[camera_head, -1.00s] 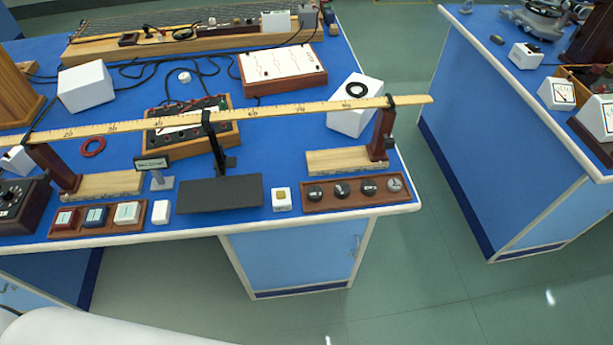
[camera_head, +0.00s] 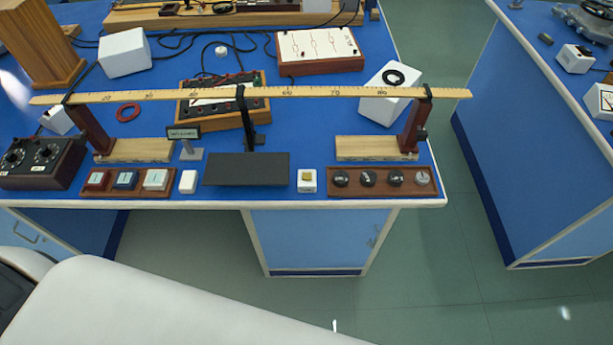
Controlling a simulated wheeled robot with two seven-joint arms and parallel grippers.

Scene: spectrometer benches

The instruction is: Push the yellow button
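The yellow button (camera_head: 307,176) is a small yellow square on top of a white box (camera_head: 307,187). The box sits near the front edge of the blue bench, between a dark flat plate (camera_head: 246,170) and a brown strip with several round knobs (camera_head: 381,182). Nothing touches or covers the button. Neither of my grippers is in view; only a white part of my body fills the lower left.
A wooden ruler (camera_head: 300,92) on stands spans above the bench. Left of the plate are a small white block (camera_head: 188,181) and a brown strip with red, blue and pale buttons (camera_head: 126,182). A second bench (camera_head: 530,170) stands at right, with open floor between.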

